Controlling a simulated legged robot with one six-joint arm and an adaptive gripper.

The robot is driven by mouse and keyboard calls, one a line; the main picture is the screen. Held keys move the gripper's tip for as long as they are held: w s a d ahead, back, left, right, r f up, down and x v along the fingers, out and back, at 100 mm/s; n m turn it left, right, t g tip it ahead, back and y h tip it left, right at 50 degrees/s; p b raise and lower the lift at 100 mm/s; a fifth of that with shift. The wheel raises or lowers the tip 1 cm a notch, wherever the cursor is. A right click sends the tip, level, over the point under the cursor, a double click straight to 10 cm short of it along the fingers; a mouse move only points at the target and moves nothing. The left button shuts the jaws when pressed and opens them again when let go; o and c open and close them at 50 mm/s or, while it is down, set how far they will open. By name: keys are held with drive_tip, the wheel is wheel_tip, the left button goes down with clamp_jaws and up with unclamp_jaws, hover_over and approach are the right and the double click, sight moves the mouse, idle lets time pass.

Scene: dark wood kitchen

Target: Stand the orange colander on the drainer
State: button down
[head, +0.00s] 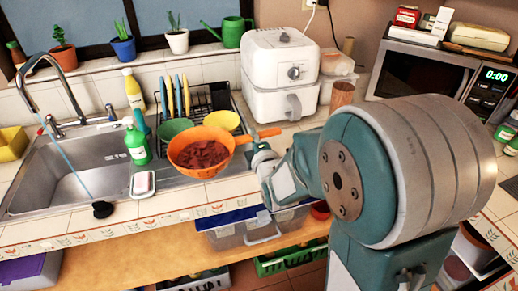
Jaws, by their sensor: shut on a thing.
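The orange colander (207,134) is in the head view, above the counter front just right of the sink. It is tilted a little toward me, and dark red pieces show inside it. My gripper (262,152) is at its right side, shut on it near its orange handle; the fingertips are small and partly hidden. The black wire drainer (222,97) stands behind the colander, against the tiled wall. It holds upright blue and yellow plates (178,95), with a green bowl (174,127) and a yellow bowl (222,119) at its front.
A steel sink (95,152) with a tall tap lies left. A green soap bottle (137,146) and a soap dish (143,184) stand beside the colander. A white air fryer (280,72) stands right of the drainer. A brown cup (341,94) stands farther right.

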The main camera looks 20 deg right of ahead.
drive_tip(key=shift+w+d+f, duration=0.95)
drive_tip(key=shift+w+f, duration=0.25)
drive_tip(key=shift+f, duration=0.6)
drive_tip(key=shift+w+d+f, duration=0.9)
drive_tip(key=shift+w+f, duration=0.25)
drive_tip(key=shift+f, duration=0.65)
drive_tip(key=shift+w+d+f, duration=0.95)
drive_tip(key=shift+w+f, duration=0.25)
drive_tip(key=shift+f, duration=0.6)
drive_tip(key=c, duration=0.7)
unclamp_jaws()
drive_tip(key=shift+f, duration=0.1)
drive_tip(key=shift+o, duration=0.2)
